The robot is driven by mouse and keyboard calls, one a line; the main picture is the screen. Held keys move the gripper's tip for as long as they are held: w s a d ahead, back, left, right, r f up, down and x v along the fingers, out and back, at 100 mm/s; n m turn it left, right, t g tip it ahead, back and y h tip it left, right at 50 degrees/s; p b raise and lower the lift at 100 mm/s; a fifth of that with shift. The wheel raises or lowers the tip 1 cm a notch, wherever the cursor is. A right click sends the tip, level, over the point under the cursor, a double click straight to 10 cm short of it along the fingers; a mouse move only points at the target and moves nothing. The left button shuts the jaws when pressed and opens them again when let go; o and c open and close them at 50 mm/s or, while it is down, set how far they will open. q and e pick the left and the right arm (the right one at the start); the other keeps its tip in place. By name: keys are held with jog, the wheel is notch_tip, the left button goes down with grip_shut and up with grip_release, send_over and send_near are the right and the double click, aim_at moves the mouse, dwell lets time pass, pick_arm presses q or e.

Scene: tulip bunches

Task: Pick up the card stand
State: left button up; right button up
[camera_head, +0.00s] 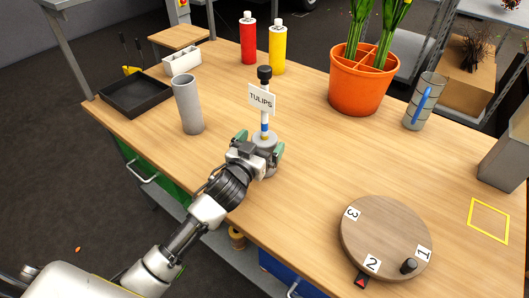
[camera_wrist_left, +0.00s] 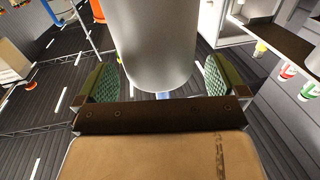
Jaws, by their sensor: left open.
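The card stand (camera_head: 265,118) stands upright on the table. It has a grey round base, a thin post with a black knob on top, and a white card reading TULIPS. My left gripper (camera_head: 260,145) is at the base, with one green-padded finger on each side of it. In the left wrist view, the grey cylinder of the stand (camera_wrist_left: 155,45) fills the space between the open fingers of my left gripper (camera_wrist_left: 158,82). Small gaps seem to show beside the pads, so contact is not clear. My right gripper is not in view.
A grey cylinder (camera_head: 188,104) stands to the left, near a black tray (camera_head: 136,96). Red (camera_head: 248,42) and yellow (camera_head: 278,50) bottles stand behind. An orange pot (camera_head: 358,92) and a round numbered board (camera_head: 385,235) are to the right. The table between them is clear.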

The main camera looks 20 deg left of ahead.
pick_arm(q)
jog(key=shift+w+d, duration=0.25)
jog(key=shift+w, duration=0.75)
jog(key=shift+c, duration=0.2)
jog(key=c, duration=1.5)
